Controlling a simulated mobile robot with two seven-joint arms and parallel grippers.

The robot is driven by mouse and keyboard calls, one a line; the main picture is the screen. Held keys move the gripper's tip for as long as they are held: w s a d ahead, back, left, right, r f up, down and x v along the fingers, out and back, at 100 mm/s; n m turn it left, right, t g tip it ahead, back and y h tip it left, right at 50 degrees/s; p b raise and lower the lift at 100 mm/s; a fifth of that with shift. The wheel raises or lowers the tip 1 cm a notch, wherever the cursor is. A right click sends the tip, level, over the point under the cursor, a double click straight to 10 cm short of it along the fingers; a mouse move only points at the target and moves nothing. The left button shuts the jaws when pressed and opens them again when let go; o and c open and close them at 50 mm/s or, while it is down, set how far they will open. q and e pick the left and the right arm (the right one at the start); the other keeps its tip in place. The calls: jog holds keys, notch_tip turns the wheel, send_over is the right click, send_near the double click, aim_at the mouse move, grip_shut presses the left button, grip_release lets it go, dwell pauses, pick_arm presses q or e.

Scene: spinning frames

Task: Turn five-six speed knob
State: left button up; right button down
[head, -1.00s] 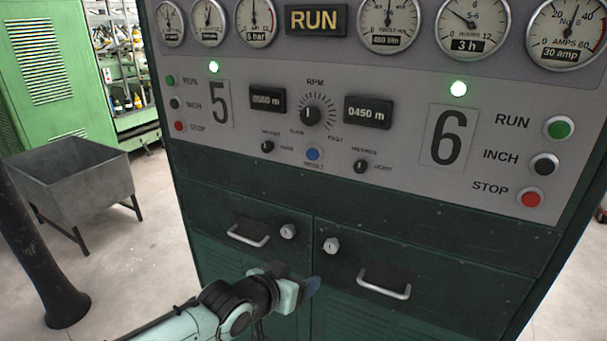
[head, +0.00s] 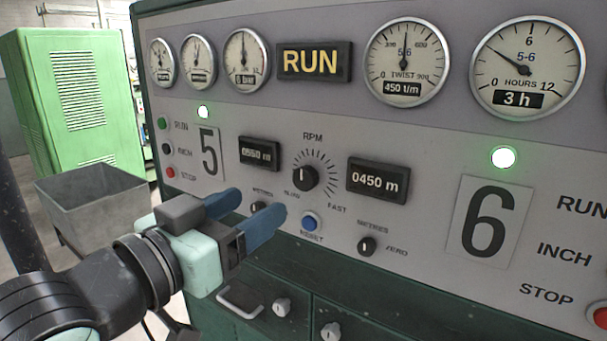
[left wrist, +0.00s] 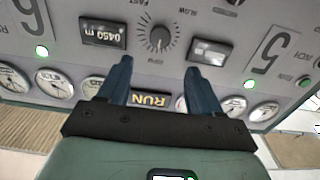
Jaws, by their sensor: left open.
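The RPM speed knob (head: 305,178) is a black round knob with a white pointer line, between the 5 and 6 sides of the grey panel. A fan of dial marks runs around it, with FAST at lower right. My left gripper (head: 252,207) is open and empty, in front of the panel, below and left of the knob. In the left wrist view the picture is upside down; the knob (left wrist: 158,39) shows ahead of and between the two blue fingers (left wrist: 158,80), apart from them. My right gripper is not in view.
Counter displays flank the knob, left (head: 259,153) and right (head: 377,180). Below are a blue RESET button (head: 310,221) and two small METRES knobs, one at right (head: 367,245). Gauges line the top.

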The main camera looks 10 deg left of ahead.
aim_at(302, 178)
pick_arm(q)
jog(key=p+x, duration=0.2)
jog(key=x, duration=0.9)
jog(key=shift+w+p, duration=0.25)
jog(key=shift+p, duration=0.05)
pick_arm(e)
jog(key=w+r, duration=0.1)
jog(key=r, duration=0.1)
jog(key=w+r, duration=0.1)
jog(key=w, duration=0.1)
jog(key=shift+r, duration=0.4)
pick_arm(q)
jog(key=c, duration=1)
jog(key=shift+c, duration=0.2)
